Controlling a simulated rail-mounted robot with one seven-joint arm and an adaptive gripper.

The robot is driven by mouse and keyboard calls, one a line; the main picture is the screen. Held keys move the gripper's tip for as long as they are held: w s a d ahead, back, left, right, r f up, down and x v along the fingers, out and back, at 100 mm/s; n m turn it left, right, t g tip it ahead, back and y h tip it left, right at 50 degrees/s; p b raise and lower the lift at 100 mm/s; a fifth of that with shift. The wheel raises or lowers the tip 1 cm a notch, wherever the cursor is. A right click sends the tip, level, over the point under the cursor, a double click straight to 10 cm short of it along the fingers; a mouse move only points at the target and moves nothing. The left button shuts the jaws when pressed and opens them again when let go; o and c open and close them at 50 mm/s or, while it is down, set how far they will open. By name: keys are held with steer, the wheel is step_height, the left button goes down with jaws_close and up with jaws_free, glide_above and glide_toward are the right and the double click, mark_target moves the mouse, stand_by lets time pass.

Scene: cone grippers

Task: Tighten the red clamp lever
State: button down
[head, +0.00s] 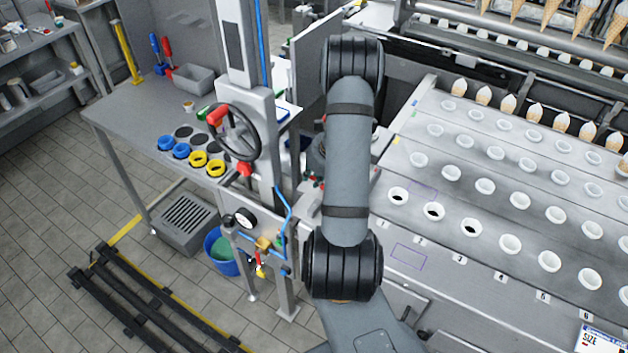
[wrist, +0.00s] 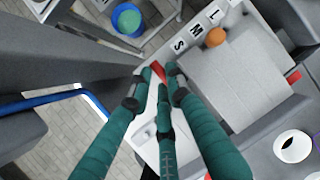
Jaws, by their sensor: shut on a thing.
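The red clamp lever (wrist: 158,72) shows in the wrist view as a short red bar between my gripper's fingertips. My gripper (wrist: 157,86) has teal fingers with dark tips and is shut on the lever. The fingers cover the lever's lower part, so its pivot is hidden. In the head view my grey arm hangs in front of the clamp area, and I cannot see the gripper or make out the lever there.
A white plate with letters (wrist: 197,31) and an orange knob (wrist: 215,37) lie close to the fingers. A handwheel (head: 235,133) with red knobs stands left of my arm. The tray of cone holders (head: 510,200) is at right. A blue bucket (head: 222,250) stands on the floor.

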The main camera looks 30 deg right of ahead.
steer(key=c, duration=1.6)
jaws_free()
steer(key=shift+r, duration=0.1)
steer(key=v, duration=1.2)
steer(key=x, duration=1.2)
